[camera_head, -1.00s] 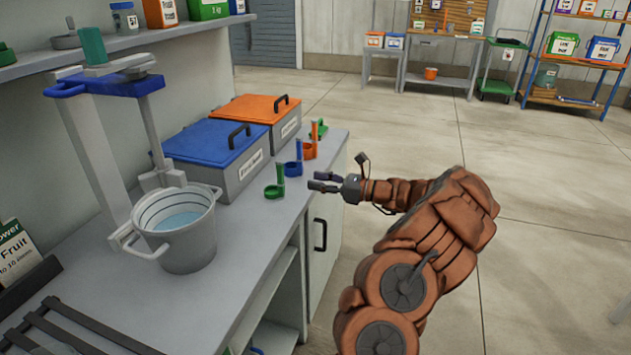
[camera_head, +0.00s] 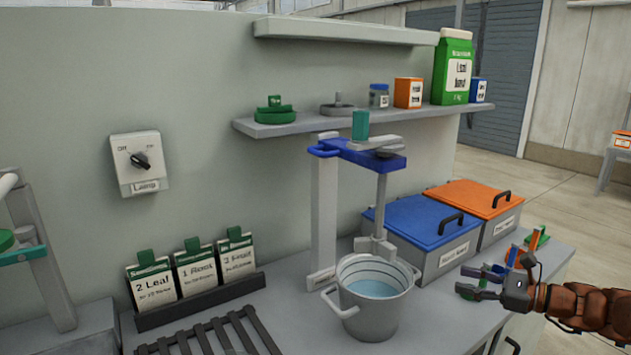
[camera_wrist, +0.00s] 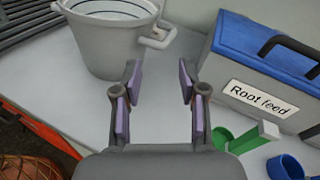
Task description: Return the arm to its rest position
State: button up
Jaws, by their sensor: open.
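My gripper (camera_head: 473,283) is at the lower right of the head view, at the end of my brown-covered arm. It is over the bench's front edge, in front of the coloured scoops. In the wrist view my gripper (camera_wrist: 158,90) shows two purple-padded fingers spread apart with nothing between them. The grey bucket (camera_head: 377,305) with bluish liquid stands on the bench left of my gripper. It also shows beyond the fingers in the wrist view (camera_wrist: 103,47).
A blue-lidded box (camera_head: 420,222), labelled Root feed in the wrist view, and an orange-lidded box (camera_head: 475,198) stand behind my gripper. A mixer stand (camera_head: 324,220) rises behind the bucket. A slatted rack (camera_head: 215,338) lies at left. Open floor shows at far right.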

jog(key=s+a+r+n+g+p, duration=0.1)
jog(key=s+a+r+n+g, duration=0.2)
jog(key=a, duration=0.5)
jog(key=s+a+r+n+g+p, duration=0.1)
jog(key=s+a+r+n+g, duration=0.2)
jog(key=a, duration=0.6)
jog(key=s+a+n+g+h+p, duration=0.2)
jog(key=s+a+n+g+h, duration=0.15)
jog(key=s+a+n, duration=0.6)
jog(key=s+f+n+g+h+p, duration=0.1)
jog(key=s+n+g+h+p, duration=0.3)
jog(key=s, duration=1)
jog(key=s+d+n+t+h+p, duration=0.1)
jog(key=s+d+n+h, duration=0.2)
jog(key=s+d+h, duration=0.2)
jog(key=s+d, duration=0.3)
jog(key=s, duration=0.1)
jog(key=shift+f, duration=0.2)
